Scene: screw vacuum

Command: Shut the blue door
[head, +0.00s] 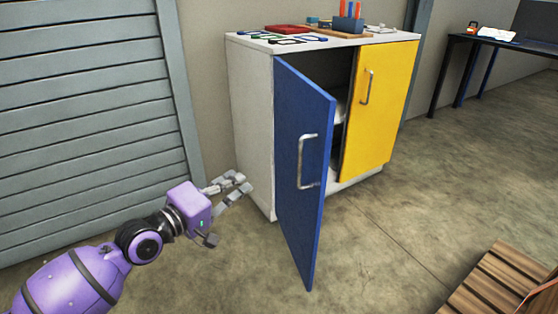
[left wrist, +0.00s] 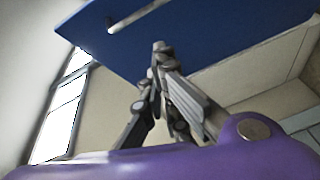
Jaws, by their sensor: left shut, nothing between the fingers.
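The blue door (head: 303,215) of the white cabinet (head: 249,125) stands open, swung out toward the front. Its silver handle (head: 308,162) faces me. My left gripper (head: 240,186) is to the left of the blue door, in front of the cabinet's left side, shut and empty. In the left wrist view the gripper (left wrist: 160,50) shows with the blue door (left wrist: 215,30) behind its fingertips and the handle (left wrist: 142,17) at the top. I cannot tell whether the fingers touch the door. My right gripper is not in view.
The yellow door (head: 380,110) looks closed. Items including a red case (head: 288,29) and a blue holder (head: 347,24) are on the cabinet top. A wooden slatted piece (head: 500,285) is at the lower right, and a dark table (head: 490,42) stands behind. The floor between is clear.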

